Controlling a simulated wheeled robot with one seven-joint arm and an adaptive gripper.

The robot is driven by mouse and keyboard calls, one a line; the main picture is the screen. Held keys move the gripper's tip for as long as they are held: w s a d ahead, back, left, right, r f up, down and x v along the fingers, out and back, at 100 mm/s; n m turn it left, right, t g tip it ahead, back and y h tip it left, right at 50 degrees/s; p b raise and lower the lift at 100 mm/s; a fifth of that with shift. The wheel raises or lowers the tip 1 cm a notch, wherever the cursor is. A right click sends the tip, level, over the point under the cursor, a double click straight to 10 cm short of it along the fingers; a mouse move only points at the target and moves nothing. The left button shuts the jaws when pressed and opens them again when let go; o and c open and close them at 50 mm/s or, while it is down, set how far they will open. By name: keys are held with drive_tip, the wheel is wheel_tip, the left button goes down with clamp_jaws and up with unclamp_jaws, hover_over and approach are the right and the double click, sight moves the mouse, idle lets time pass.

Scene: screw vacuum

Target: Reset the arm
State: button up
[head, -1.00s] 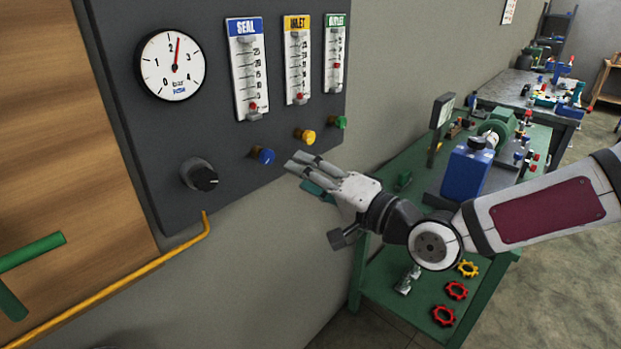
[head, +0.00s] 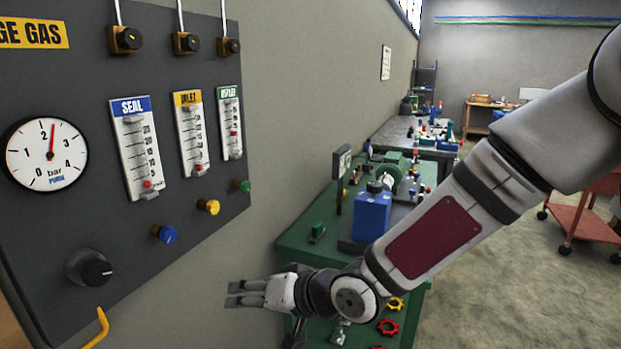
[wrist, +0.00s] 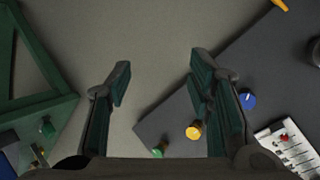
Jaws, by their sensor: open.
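My gripper (head: 232,294) is open and empty in the head view. It hangs low in front of the wall, below and right of the gas panel (head: 85,215). In the wrist view my gripper (wrist: 160,82) shows its two fingers spread wide, with nothing between them but wall and a panel edge. The blue knob (head: 167,234), yellow knob (head: 209,207) and green knob (head: 243,186) sit on the panel, apart from the fingers. The wrist view also shows the blue knob (wrist: 248,100) and the yellow knob (wrist: 193,132).
A green bench (head: 297,243) with a blue unit (head: 371,215) and red handwheels (head: 387,327) stands behind my arm. The panel carries a pressure gauge (head: 46,154), flowmeters and a black knob (head: 89,268). Open floor (head: 500,250) lies at the right, with a red cart (head: 585,215) beyond.

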drive_tip(key=s+d+r+h+p, duration=0.15)
drive_tip(key=d+h, duration=0.35)
drive_tip(key=d, duration=0.6)
drive_tip(key=s+d+r+h+b, duration=0.15)
drive_tip(key=d+h, duration=0.35)
drive_tip(key=d, duration=0.5)
drive_tip(key=s+d+r+m, duration=0.1)
drive_tip(key=s+d+r, duration=0.2)
drive_tip(key=s, duration=0.3)
drive_tip(key=s+d+r+g+p, duration=0.1)
drive_tip(key=s+d+r, duration=0.2)
drive_tip(key=s, duration=0.4)
drive_tip(key=s+d+r+m+p, duration=0.1)
drive_tip(key=s+d+r, duration=0.2)
drive_tip(key=s, duration=0.4)
drive_tip(key=shift+s+d+r+m+g, duration=0.3)
drive_tip(key=shift+d+r+g, duration=0.1)
drive_tip(key=shift+r, duration=0.4)
drive_tip(key=shift+w+a, duration=0.1)
